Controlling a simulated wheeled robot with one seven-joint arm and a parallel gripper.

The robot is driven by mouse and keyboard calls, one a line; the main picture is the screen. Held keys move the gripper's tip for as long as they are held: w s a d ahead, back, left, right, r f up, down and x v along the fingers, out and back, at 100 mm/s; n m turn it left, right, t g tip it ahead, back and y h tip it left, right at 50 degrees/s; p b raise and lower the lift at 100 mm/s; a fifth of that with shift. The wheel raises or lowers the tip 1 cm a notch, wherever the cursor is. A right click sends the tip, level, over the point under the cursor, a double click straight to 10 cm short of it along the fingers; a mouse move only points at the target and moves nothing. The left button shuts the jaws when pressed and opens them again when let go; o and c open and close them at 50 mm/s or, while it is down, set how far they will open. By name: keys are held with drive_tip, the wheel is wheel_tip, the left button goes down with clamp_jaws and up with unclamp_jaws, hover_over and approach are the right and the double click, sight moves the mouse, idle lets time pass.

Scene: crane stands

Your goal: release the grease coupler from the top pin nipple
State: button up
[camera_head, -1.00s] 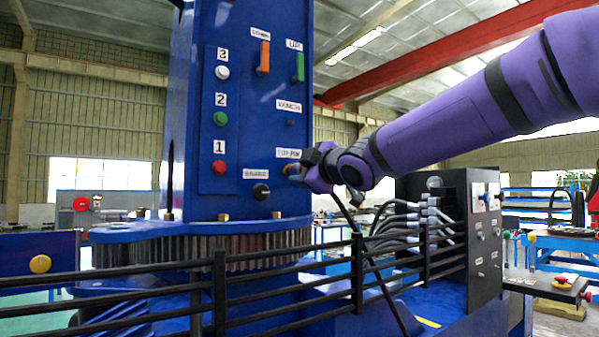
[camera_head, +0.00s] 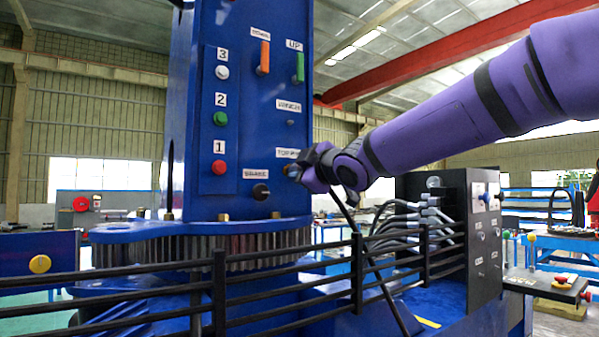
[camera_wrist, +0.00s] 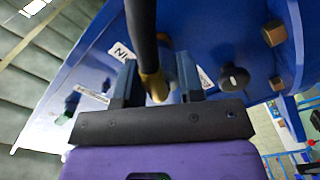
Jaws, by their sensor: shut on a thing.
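My gripper (camera_head: 295,170) is at the blue column's face, beside the TOP PIN label (camera_head: 288,153). In the wrist view its two fingers (camera_wrist: 156,84) are closed around the brass grease coupler (camera_wrist: 153,86). A black hose (camera_wrist: 141,25) runs from the coupler; in the head view the hose (camera_head: 372,262) hangs down past the rails. The top pin nipple is hidden behind the coupler and fingers, so I cannot tell whether the coupler is seated on it.
A black knob (camera_head: 261,191) sits below left of my gripper, and it also shows in the wrist view (camera_wrist: 234,77). An orange lever (camera_head: 265,57) and a green lever (camera_head: 299,68) are above. Black rails (camera_head: 290,275) cross in front. A black valve box (camera_head: 458,240) stands right.

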drive_tip(key=shift+s+d, duration=0.1)
drive_tip(key=shift+s, duration=0.05)
drive_tip(key=shift+v, duration=1.85)
drive_tip(key=shift+r, duration=0.1)
